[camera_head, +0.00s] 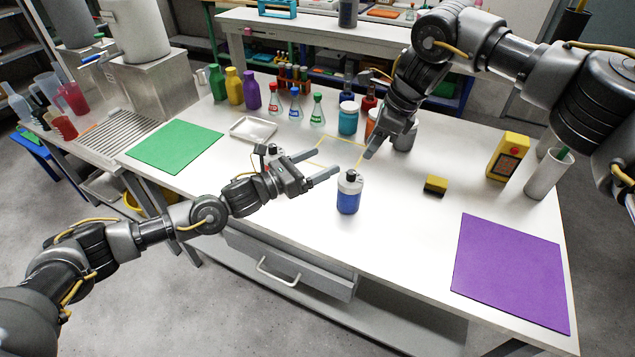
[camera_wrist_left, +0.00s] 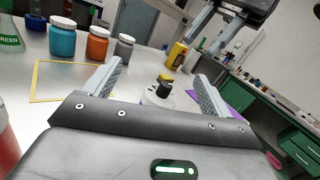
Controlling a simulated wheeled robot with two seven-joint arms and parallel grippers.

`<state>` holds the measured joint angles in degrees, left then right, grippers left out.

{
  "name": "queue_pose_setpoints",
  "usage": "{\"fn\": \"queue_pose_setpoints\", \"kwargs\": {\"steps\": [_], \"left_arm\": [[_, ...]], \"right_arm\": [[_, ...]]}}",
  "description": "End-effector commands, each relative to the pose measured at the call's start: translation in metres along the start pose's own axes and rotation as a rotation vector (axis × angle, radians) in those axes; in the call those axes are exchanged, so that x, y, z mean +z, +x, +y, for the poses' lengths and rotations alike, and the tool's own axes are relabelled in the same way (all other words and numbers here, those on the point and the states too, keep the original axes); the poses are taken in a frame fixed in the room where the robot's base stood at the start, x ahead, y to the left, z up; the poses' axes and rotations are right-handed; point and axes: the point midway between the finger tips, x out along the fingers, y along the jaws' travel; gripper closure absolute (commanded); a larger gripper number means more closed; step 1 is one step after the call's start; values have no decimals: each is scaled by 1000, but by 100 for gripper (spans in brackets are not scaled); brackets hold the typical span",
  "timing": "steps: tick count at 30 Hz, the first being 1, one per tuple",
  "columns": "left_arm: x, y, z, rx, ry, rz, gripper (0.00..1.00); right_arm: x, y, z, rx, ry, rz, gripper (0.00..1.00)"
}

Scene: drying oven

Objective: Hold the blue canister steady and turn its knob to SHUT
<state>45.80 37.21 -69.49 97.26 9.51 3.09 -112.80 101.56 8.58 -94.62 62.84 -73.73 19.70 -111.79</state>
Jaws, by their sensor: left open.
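The blue canister (camera_head: 348,200) stands upright on the white table, with a pale top and a dark knob (camera_head: 351,175). In the left wrist view its pale top (camera_wrist_left: 157,98) and dark knob (camera_wrist_left: 165,85) show between my fingers, farther out. The knob's setting is too small to read. My left gripper (camera_head: 328,160) is open and empty, just left of and behind the canister's top in the head view. My right gripper (camera_head: 372,150) hangs above the table behind the canister, pointing down. In the left wrist view its two fingers (camera_wrist_left: 203,38) look apart, with nothing between them.
A yellow outlined square (camera_head: 340,140) lies behind the canister. Teal (camera_head: 348,120) and grey (camera_head: 405,138) canisters stand near my right gripper. A yellow-black block (camera_head: 435,185), a yellow box (camera_head: 507,157) and a purple mat (camera_head: 512,270) are to the right. The table in front is clear.

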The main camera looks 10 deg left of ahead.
Motion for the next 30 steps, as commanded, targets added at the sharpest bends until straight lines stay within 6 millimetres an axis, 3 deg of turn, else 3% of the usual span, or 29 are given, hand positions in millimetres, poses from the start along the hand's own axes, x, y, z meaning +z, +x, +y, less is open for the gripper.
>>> {"fn": "queue_pose_setpoints", "kwargs": {"steps": [6,11,19,28,30], "left_arm": [[-35,-15,-17,-66,177,91,16],[-40,-18,-20,-77,205,104,16],[-60,-19,-16,-75,200,106,16],[-120,-25,-3,-74,199,106,16],[-119,-9,-5,-77,202,99,16]], "right_arm": [[0,0,0,0,0,0,64],[0,0,0,0,0,0,64],[0,0,0,0,0,0,64],[0,0,0,0,0,0,64],[0,0,0,0,0,0,64]]}}
